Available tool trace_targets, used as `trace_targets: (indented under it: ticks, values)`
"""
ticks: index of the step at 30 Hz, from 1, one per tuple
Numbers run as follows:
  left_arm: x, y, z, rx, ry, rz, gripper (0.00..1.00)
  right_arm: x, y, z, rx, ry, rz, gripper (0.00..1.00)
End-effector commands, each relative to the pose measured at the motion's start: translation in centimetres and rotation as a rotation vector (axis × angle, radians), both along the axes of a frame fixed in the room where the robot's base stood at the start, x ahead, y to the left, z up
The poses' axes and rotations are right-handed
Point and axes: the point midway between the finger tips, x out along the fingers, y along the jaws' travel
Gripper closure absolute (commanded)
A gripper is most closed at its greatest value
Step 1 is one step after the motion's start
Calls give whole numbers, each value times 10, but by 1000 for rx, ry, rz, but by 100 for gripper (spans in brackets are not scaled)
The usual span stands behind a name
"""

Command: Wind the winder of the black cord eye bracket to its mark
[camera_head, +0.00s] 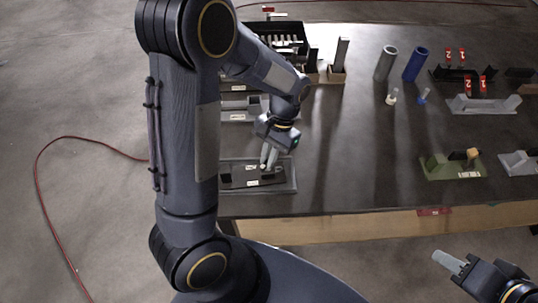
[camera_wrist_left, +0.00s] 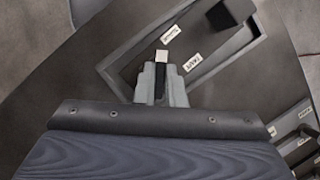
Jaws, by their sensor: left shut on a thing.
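The black cord eye bracket (camera_head: 240,181) lies in a grey tray (camera_head: 291,187) at the near left of the table. In the left wrist view the bracket (camera_wrist_left: 218,52) is a dark block with two white labels and a raised dark part. My left gripper (camera_head: 268,162) reaches down over the bracket's right part. In the wrist view its grey fingers (camera_wrist_left: 161,82) are shut on the winder, whose small white top (camera_wrist_left: 161,56) shows at the fingertips. The winder's lower part and its mark are hard to make out. My right gripper (camera_head: 448,262) is empty, off the table's front edge; its finger gap is unclear.
Grey fixtures (camera_head: 240,104) sit just behind the tray. A grey tube (camera_head: 386,63) and a blue tube (camera_head: 415,64) stand at the back. A green bracket (camera_head: 450,167) and a grey one (camera_head: 482,104) are at the right. The table's middle is clear.

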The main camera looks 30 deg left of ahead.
Motion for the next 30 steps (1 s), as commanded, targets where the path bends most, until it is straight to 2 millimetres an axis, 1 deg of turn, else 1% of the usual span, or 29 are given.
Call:
trace_targets:
  ticks: [30]
  values:
    - [0, 1, 0, 0, 0, 89, 100, 0, 0, 1, 0, 0, 0, 64]
